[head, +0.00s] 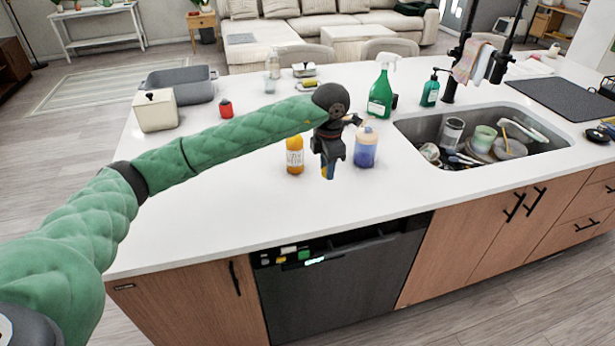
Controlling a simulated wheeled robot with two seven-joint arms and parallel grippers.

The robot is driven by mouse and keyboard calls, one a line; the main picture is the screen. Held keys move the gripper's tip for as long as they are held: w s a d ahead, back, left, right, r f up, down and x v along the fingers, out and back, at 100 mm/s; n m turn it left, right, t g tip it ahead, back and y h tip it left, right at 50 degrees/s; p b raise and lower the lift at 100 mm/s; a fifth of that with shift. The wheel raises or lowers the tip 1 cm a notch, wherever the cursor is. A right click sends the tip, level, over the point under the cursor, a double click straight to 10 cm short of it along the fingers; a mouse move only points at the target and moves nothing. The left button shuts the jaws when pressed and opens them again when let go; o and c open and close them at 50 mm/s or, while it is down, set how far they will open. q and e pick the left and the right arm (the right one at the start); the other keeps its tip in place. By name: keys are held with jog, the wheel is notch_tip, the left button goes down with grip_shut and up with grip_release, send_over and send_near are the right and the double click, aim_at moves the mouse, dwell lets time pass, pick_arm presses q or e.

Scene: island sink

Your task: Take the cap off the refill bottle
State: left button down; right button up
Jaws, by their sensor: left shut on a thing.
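My left gripper (328,174) reaches in over the island counter and points down between two bottles. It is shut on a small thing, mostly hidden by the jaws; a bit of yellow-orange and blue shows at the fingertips. I cannot tell whether this is a cap. An orange bottle (295,160) with a pale label stands upright just left of the gripper. A clear bottle with blue contents (366,150) stands upright just right of it, its top pale. I cannot tell which of them is the refill bottle. My right gripper is not in view.
A green spray bottle (381,98) and a green pump bottle (430,92) stand behind. The sink (412,128) with dishes lies right. A small red jar (226,108), a cream box (155,111) and a grey tub (181,91) stand left. The front counter is clear.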

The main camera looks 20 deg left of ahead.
pick_arm(q)
jog(key=shift+w+d+n, duration=0.1)
jog(key=shift+w+n, duration=0.1)
jog(key=shift+n, duration=0.8)
jog(key=n, duration=0.3)
jog(key=shift+w+d+r, duration=0.1)
jog(key=shift+w, duration=0.2)
jog(key=n, duration=0.4)
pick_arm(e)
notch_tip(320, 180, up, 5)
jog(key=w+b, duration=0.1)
pick_arm(q)
jog(key=n+p, duration=0.5)
jog(key=n, duration=0.5)
send_over(294, 190)
notch_tip(294, 190, down, 6)
jog(key=shift+s+d+f, duration=0.1)
jog(key=shift+f, duration=0.35)
jog(key=shift+f+p, duration=1.1)
jog(key=shift+f, duration=0.85)
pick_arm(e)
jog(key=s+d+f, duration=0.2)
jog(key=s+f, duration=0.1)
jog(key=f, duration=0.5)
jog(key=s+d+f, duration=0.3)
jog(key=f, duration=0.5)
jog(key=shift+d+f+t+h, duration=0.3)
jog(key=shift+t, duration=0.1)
